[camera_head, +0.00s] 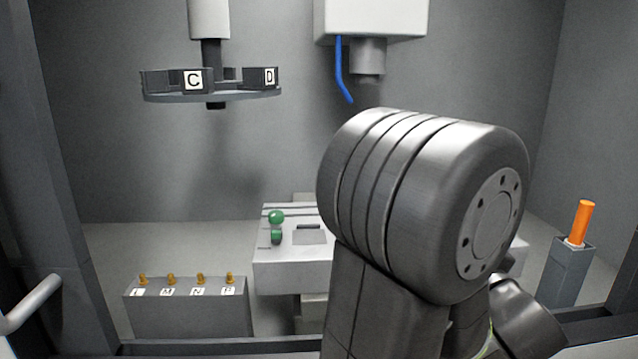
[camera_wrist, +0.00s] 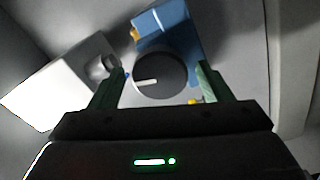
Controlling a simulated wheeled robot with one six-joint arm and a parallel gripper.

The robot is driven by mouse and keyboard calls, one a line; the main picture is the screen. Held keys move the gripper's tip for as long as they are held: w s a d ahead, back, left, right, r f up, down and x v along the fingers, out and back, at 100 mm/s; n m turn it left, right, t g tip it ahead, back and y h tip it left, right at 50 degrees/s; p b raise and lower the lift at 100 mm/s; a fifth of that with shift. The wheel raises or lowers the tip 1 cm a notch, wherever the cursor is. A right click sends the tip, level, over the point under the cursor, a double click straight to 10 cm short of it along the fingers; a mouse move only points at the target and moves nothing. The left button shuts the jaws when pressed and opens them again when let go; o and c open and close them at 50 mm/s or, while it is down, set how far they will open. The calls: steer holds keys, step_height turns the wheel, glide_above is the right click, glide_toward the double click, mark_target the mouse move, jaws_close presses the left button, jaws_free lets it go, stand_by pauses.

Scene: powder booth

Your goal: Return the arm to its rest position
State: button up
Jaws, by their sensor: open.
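My arm (camera_head: 415,205) fills the middle right of the head view, its large grey joint in front of the white bench. My gripper is hidden in the head view. In the wrist view my gripper (camera_wrist: 160,88) shows two green fingers spread wide apart, with nothing held between them. Beyond the fingers is a round dark disc (camera_wrist: 160,75) with a white bar mark, beside a blue block (camera_wrist: 172,25). I cannot tell how far the disc is from the fingertips.
A hanging carousel (camera_head: 212,95) carries plates marked C and D. A white overhead unit (camera_head: 372,20) has a blue hose (camera_head: 342,70). A white bench (camera_head: 290,275) bears a green knob (camera_head: 276,217). A grey block (camera_head: 188,305) holds several brass pegs. An orange cylinder (camera_head: 582,222) stands in a grey post (camera_head: 568,275).

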steer(key=n+b, duration=0.4)
steer(key=n, duration=0.6)
steer(key=shift+s+f, duration=0.1)
stand_by(0.3)
